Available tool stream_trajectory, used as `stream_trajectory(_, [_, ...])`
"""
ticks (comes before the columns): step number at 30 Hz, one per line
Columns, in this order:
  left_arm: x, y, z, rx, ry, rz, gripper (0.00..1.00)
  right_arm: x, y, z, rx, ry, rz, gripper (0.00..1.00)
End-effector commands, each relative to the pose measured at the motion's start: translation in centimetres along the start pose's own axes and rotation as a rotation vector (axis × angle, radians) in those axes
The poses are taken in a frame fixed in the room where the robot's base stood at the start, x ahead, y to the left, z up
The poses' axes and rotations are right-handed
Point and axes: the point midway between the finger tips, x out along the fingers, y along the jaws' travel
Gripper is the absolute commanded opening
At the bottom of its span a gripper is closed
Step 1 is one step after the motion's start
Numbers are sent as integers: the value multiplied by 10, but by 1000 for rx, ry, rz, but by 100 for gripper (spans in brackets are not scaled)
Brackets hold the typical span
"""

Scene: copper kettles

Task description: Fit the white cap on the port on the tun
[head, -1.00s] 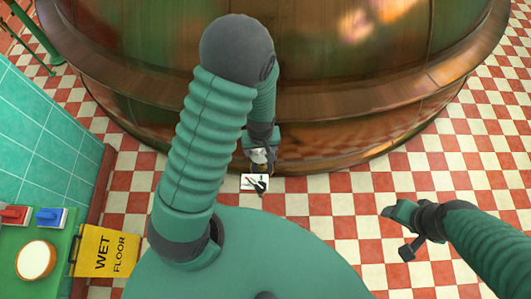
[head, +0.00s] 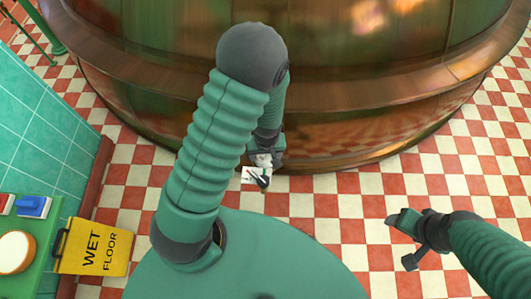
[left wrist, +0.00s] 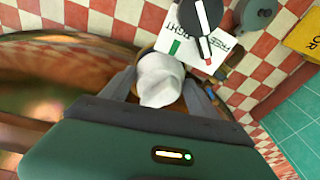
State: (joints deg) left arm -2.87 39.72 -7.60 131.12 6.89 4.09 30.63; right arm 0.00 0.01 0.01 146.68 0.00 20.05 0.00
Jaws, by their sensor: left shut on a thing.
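My left gripper (head: 265,162) is low against the front of the copper tun (head: 340,140). In the left wrist view its two fingers (left wrist: 160,88) are shut on the white cap (left wrist: 158,78), which looks like a rounded lump. A small part of the cap shows in the head view (head: 262,160). A tan rim shows partly behind the cap, but I cannot tell whether it is the port; the port is not clearly seen. My right gripper (head: 402,240) is at the right over the floor, fingers apart and empty, away from the tun.
A white sign (left wrist: 208,45) with a green and a red mark and a black-and-white lever (left wrist: 204,20) is close beside the cap. A yellow wet-floor sign (head: 92,247), a green table (head: 45,232) and a teal tiled wall (head: 45,130) stand left. The checkered floor at right is clear.

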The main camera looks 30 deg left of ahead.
Motion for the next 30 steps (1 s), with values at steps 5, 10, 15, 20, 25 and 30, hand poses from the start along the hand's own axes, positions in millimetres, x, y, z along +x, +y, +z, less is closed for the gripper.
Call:
stream_trajectory(5, [-1,0,0,0,1,0,33,-1,0,0,0,0,0,63])
stream_trajectory(10, [0,-1,1,1,0,0,33,-4,0,-1,0,0,0,63])
stream_trajectory(15, [1,-1,2,0,1,1,33,-3,0,-1,0,0,0,63])
stream_trajectory(20, [2,-1,2,0,1,0,33,-2,0,0,0,0,0,63])
stream_trajectory(25, [6,-1,2,0,0,0,33,0,0,0,0,0,0,63])
stream_trajectory(30, [9,-1,3,0,0,0,70,1,0,0,0,0,0,63])
